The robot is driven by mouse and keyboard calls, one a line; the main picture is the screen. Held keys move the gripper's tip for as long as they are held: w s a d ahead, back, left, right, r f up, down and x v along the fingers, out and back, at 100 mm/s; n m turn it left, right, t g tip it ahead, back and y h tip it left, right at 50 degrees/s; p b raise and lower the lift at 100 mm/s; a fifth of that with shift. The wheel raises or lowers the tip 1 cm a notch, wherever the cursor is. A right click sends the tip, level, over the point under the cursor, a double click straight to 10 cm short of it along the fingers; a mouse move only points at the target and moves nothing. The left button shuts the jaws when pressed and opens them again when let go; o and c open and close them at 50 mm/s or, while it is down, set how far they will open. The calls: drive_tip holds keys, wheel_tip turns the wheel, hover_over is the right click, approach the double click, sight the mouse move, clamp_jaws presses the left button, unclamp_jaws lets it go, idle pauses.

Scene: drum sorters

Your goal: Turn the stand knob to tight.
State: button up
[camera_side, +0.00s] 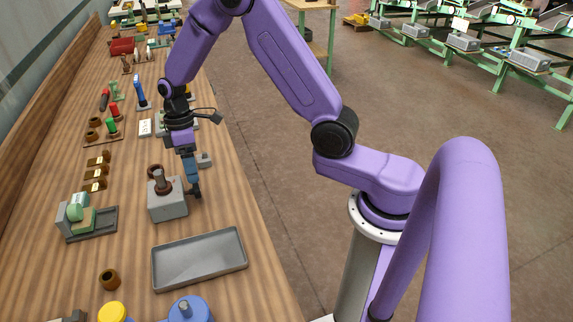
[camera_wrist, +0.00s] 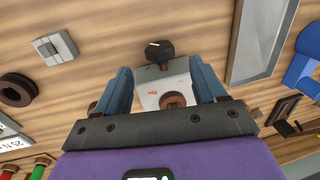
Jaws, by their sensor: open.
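The stand is a grey block (camera_side: 167,206) with a brown post and ring on top. It also shows in the wrist view as a pale block (camera_wrist: 150,92) with rusty marks. In the wrist view, a dark knob (camera_wrist: 153,54) with a short pale line sits at the block's far edge. The knob lies between and slightly beyond the fingertips. I cannot tell contact.
An empty grey tray (camera_side: 200,258) lies in front of the stand. A grey fixture with a green part (camera_side: 82,217) stands to its left. A small grey block (camera_side: 205,160) lies behind my gripper. Brass pieces (camera_side: 96,171) and several tools stand further back.

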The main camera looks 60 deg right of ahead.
wheel_tip(320, 180, up, 11)
drive_tip(key=w+d, duration=0.1)
drive_tip(key=d, duration=0.1)
drive_tip(key=t+h, duration=0.4)
approach(198, 190)
drive_tip(key=shift+g, duration=0.3)
drive_tip(key=x, duration=0.6)
drive_tip(key=w+x, duration=0.1)
drive_tip(key=x, duration=0.3)
drive_tip(key=shift+d+r, duration=0.2)
drive_tip(key=shift+d, duration=0.15)
drive_tip(key=shift+f+t+h, duration=0.1)
drive_tip(key=shift+t+h, duration=0.3)
drive_tip(key=shift+t, duration=0.3)
drive_tip(key=shift+s+a+f+t+h, duration=0.1)
drive_tip(key=shift+a+t+h, duration=0.05)
drive_tip(key=shift+t+h, duration=0.35)
drive_tip(key=shift+s+a+t+h, duration=0.1)
drive_tip(key=shift+a+t+h, duration=0.05)
drive_tip(key=shift+t+h, duration=0.35)
drive_tip(key=v, duration=1.7)
drive_tip(key=s+d+r+n+g+y, duration=0.1)
drive_tip(key=s+d+g+y, duration=0.1)
drive_tip(key=s, duration=0.6)
drive_tip(key=s+d+r+n+g+y, duration=0.1)
drive_tip(key=s+d+r+g+y, duration=0.1)
drive_tip(key=s+d, duration=0.3)
drive_tip(key=shift+s+r+n+g+y, duration=0.15)
drive_tip(key=shift+s+n+g+y, duration=0.2)
drive_tip(key=shift+s, duration=1.9)
